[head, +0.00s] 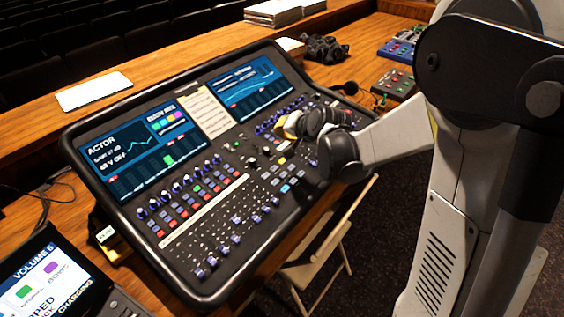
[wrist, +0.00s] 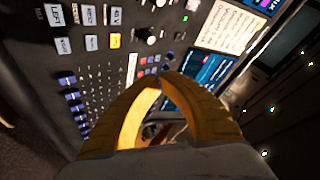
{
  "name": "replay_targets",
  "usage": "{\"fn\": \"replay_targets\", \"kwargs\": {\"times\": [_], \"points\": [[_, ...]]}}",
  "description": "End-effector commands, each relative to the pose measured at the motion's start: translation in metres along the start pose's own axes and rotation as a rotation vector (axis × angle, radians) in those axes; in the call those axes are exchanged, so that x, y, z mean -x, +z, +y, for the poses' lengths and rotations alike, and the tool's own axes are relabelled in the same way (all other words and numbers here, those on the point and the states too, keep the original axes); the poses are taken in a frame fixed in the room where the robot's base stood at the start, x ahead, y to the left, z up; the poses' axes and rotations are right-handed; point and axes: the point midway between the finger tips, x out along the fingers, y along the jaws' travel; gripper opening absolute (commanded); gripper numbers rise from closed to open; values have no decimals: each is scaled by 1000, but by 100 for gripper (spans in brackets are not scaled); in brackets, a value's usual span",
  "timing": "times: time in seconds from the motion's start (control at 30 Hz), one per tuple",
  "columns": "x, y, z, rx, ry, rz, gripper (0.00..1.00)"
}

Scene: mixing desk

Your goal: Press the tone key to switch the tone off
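The mixing desk (head: 190,245) is a dark console with two screens, rows of faders and small keys. My gripper (head: 284,127) is above its right part, below the right screen. In the wrist view the two yellow fingers of my gripper (wrist: 161,79) curve together with their tips meeting and nothing visible between them. Beyond the tips are labelled keys, mostly white or grey, with one lit orange key (wrist: 115,40). The labels are too blurred to tell which is the tone key. Whether the fingertips touch the panel cannot be told.
Knobs (wrist: 152,38) and a green light (wrist: 183,19) stand near the keys. A white sheet (head: 94,91) lies behind the desk. A gooseneck microphone (head: 349,88) and small coloured boxes (head: 396,84) are at the right. A folding chair (head: 318,250) stands in front; a tablet (head: 45,280) is at lower left.

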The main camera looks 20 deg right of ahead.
Motion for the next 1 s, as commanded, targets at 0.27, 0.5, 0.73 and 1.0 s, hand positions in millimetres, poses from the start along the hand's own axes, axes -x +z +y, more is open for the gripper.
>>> {"fn": "replay_targets", "kwargs": {"times": [0.27,0.5,0.73,1.0], "points": [[-24,18,18,1,0,0,0],[-48,36,36,1,0,0,0],[-58,42,42,1,0,0,0],[-57,42,42,1,0,0,0]]}}
